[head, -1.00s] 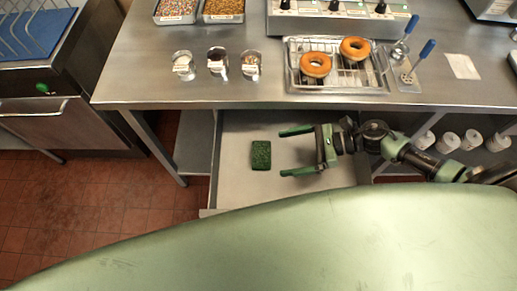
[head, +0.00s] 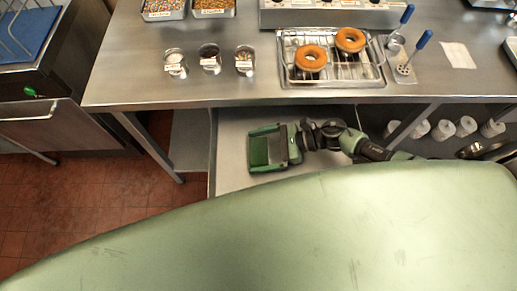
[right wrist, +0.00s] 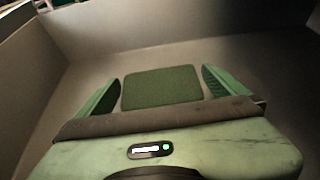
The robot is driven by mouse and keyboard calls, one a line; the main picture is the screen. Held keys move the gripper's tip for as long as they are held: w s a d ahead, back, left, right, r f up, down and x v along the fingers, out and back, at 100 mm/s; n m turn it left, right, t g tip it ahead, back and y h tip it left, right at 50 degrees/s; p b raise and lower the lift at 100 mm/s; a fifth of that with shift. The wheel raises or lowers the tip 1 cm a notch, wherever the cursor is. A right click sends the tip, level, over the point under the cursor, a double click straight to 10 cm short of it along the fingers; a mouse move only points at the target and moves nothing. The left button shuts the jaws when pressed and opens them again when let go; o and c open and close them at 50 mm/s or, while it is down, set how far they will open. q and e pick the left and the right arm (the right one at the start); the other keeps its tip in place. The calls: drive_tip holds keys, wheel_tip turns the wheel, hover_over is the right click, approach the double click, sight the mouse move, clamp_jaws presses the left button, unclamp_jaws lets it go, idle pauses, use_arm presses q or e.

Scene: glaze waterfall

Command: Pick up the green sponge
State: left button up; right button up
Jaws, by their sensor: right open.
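The green sponge (right wrist: 160,88) lies flat on the floor of the open metal drawer (head: 232,127) under the counter. In the right wrist view it sits between the two green fingers of my right gripper, with a narrow gap at each side. My right gripper (head: 254,150) is open and reaches down into the drawer over the sponge. In the head view the gripper covers part of the sponge (head: 258,152). My left gripper is in no view.
The steel counter (head: 130,80) stands over the drawer. It carries a rack tray (head: 330,83) with two glazed donuts, small topping cups and blue-handled tools. White containers (head: 443,130) stand on the shelf at right. The drawer walls surround my right gripper.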

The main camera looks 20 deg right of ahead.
drive_tip(key=shift+c, duration=0.3)
drive_tip(key=c, duration=1.2)
